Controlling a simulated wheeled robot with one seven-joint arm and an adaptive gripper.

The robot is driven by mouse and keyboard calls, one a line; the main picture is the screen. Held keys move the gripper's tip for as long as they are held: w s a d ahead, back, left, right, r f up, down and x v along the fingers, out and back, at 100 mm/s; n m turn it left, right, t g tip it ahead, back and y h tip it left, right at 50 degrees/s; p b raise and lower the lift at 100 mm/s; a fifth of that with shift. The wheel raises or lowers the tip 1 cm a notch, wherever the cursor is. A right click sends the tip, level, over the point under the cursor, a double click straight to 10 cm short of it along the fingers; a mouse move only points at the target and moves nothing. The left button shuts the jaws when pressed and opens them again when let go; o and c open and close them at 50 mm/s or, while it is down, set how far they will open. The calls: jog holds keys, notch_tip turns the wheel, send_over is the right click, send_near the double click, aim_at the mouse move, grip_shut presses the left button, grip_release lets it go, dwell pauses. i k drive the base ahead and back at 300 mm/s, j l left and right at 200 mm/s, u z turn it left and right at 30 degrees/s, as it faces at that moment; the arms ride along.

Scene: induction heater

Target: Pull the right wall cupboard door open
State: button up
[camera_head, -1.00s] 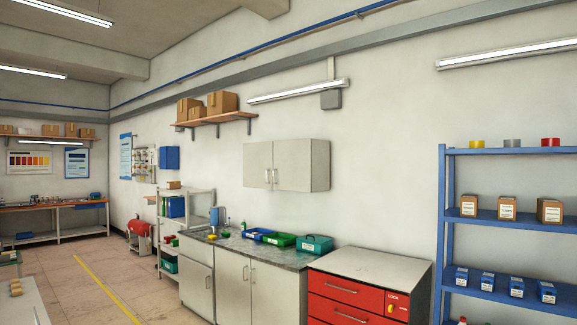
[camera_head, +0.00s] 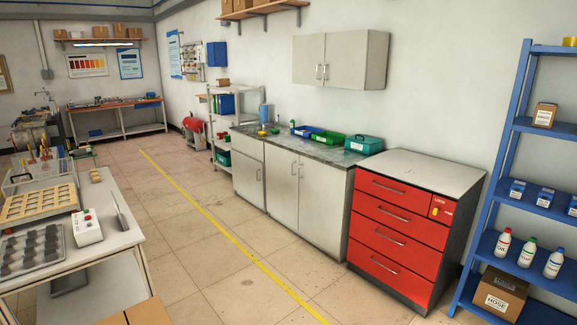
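The wall cupboard (camera_head: 376,60) hangs on the white wall above the counter. It is pale grey with two doors. The right wall cupboard door (camera_head: 345,58) is shut, and so is the left door (camera_head: 308,59). Two upright metal handles sit side by side near the lower middle, and the right door's handle (camera_head: 324,72) is beside the centre seam. My gripper is not in view, and no part of my arm shows near the cupboard.
Below stands a counter (camera_head: 337,158) with blue, green and teal boxes. A red drawer cabinet (camera_head: 393,240) stands right of it, then a blue shelf rack (camera_head: 507,150). A worktable (camera_head: 105,243) stands at the left. The floor (camera_head: 215,255) between is clear.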

aim_at(345, 55)
jog(key=i, duration=2.55)
jog(key=i+j, duration=0.1)
jog(key=i, duration=2.45)
jog(key=l+z, duration=0.05)
jog(key=l, duration=0.05)
